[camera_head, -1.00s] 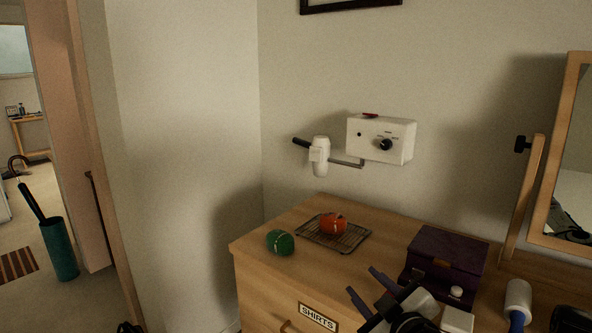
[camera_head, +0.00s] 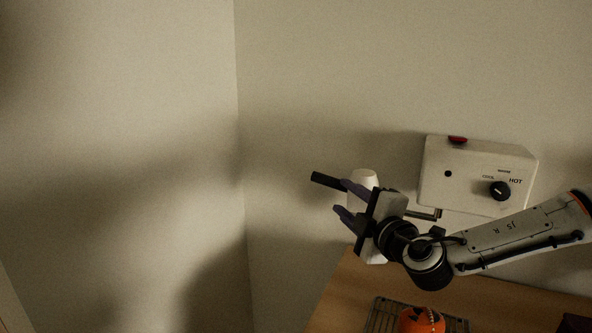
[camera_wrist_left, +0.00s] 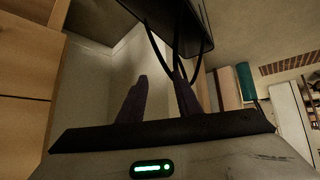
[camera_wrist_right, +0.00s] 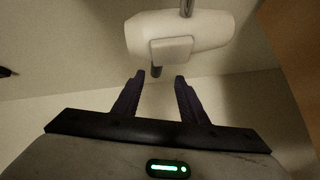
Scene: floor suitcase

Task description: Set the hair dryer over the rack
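The white hair dryer (camera_head: 364,178) with a black handle (camera_head: 327,180) hangs at the metal arm of the wall box. My right gripper (camera_head: 342,197) is at the dryer, its fingers partly covering the white body in the head view. In the right wrist view the dryer's white body (camera_wrist_right: 190,35) lies just beyond the open fingers (camera_wrist_right: 160,78), and its dark handle end shows between the fingertips. I cannot tell if they touch. The wire rack (camera_head: 379,319) lies on the dresser below, partly cut off. My left gripper (camera_wrist_left: 163,92) is open and empty, outside the head view.
The white wall box (camera_head: 470,170) with its knob and metal arm (camera_head: 425,215) is close to my right arm. An orange ball-like object (camera_head: 422,321) sits on the rack. The wooden dresser top (camera_head: 348,290) is partly visible. Bare wall lies left of the dryer.

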